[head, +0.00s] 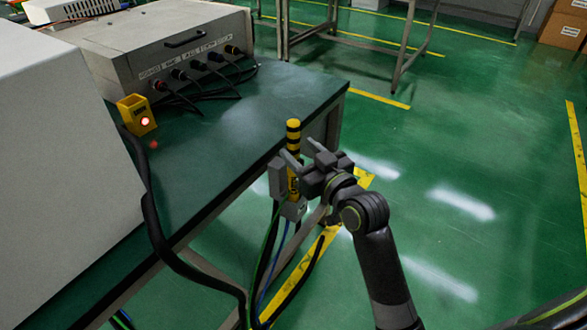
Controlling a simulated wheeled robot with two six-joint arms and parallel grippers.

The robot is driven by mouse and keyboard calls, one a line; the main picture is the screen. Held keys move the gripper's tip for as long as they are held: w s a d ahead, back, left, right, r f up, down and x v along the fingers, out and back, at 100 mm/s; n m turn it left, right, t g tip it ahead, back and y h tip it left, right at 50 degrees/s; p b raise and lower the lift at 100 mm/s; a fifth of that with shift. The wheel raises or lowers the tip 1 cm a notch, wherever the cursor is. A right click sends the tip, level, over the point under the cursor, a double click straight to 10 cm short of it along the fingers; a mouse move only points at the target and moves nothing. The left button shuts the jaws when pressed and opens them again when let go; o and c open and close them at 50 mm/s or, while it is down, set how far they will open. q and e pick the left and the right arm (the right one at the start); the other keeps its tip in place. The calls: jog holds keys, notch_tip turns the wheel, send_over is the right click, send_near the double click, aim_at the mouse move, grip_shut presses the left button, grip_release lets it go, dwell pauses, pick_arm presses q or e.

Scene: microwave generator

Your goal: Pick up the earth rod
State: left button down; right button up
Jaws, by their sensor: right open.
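The earth rod (293,133) is an upright yellow rod with black bands at the right edge of the green-topped table (225,135). Its lower part is partly hidden by my right gripper. My right gripper (286,188) is open, with its grey fingers around the rod's lower part; I cannot tell whether they touch it. Black, green and blue cables hang below the rod. My left gripper is out of view.
A grey generator box (165,60) with black cables stands at the back of the table. A yellow holder (136,115) with a red light sits near a large white housing (60,150). Green floor (480,120) to the right is clear.

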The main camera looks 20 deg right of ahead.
aim_at(297, 148)
jog(key=x, duration=0.3)
jog(key=shift+w+f, duration=0.15)
jog(key=shift+w, duration=0.15)
grip_shut()
